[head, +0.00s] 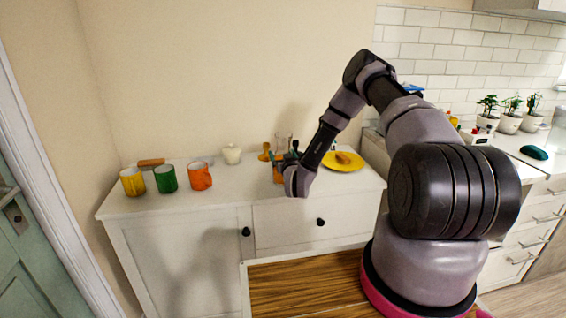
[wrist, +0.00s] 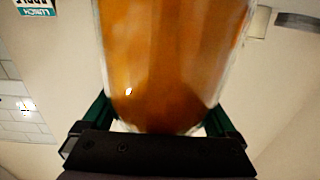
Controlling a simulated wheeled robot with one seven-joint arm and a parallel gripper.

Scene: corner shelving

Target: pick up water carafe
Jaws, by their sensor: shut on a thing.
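The water carafe (wrist: 165,65) fills the middle of the wrist view, a clear glass vessel with amber-orange contents. In the head view the carafe (head: 282,143) shows as a clear upper part over the white cabinet top, partly hidden by my wrist. My gripper (wrist: 160,125) is shut on the carafe, with a dark green finger on each side of it. In the head view my gripper (head: 288,162) is at the carafe, mostly hidden by my wrist. I cannot tell whether the carafe touches the cabinet top.
A yellow plate (head: 343,162) lies to the right, behind my arm. Potted plants (head: 509,122) stand farther right.

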